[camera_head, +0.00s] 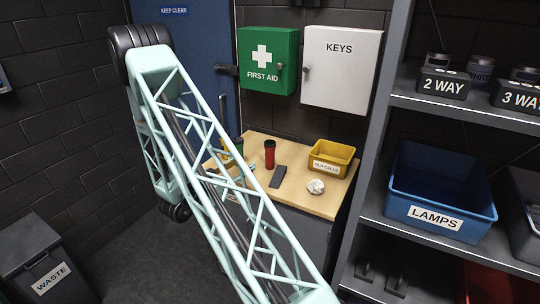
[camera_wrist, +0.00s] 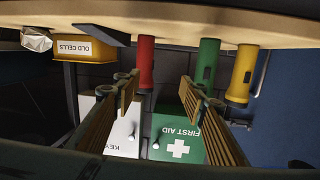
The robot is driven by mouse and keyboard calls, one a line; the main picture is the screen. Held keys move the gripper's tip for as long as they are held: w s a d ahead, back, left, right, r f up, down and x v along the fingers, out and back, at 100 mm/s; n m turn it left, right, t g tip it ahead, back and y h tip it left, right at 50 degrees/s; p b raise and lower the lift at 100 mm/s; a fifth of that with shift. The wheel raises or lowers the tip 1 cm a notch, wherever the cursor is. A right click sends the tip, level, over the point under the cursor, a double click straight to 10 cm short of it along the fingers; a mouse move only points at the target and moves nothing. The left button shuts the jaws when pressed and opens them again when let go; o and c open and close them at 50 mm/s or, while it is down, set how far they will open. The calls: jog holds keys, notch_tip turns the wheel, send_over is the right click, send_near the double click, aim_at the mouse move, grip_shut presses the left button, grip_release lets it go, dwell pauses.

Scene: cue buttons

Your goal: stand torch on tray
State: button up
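A red torch (camera_head: 270,153) with a dark top stands upright on the wooden bench. In the wrist view, which looks upside down, the red torch (camera_wrist: 146,62) shows beyond my fingertips, a little left of the middle of the gap. A green torch (camera_wrist: 207,64) and a yellow torch (camera_wrist: 241,72) stand to its right there. In the head view these two are largely hidden by my arm. My gripper (camera_wrist: 158,88) is open, with nothing between its fingers. It is hidden in the head view. I cannot make out a tray for certain.
On the bench (camera_head: 298,201) are a yellow OLD CELLS bin (camera_head: 333,158), a dark flat block (camera_head: 278,176) and a crumpled white thing (camera_head: 316,186). A first aid box (camera_head: 267,62) and a KEYS cabinet (camera_head: 341,68) hang behind. A shelf with a blue LAMPS bin (camera_head: 440,192) stands right.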

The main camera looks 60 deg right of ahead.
aim_at(267, 156)
jog(key=shift+s+d+f+g+h, duration=0.1)
jog(key=shift+s+f+g+h, duration=0.1)
jog(key=shift+s, duration=0.3)
jog(key=shift+s+d+f+g+h, duration=0.1)
jog(key=shift+s+d+g+h, duration=0.1)
jog(key=shift+s, duration=0.3)
jog(key=shift+s+d+f+g+h, duration=0.1)
jog(key=shift+s+f+g, duration=0.1)
jog(key=shift+s, duration=0.3)
jog(key=shift+s+d, duration=0.15)
jog(key=shift+d, duration=2)
jog(key=shift+s+d, duration=0.1)
jog(key=shift+d, duration=2)
jog(key=shift+s+d, duration=0.1)
jog(key=shift+d, duration=2.5)
jog(key=shift+c, duration=0.7)
jog(key=c, duration=1)
jog(key=shift+r, duration=0.1)
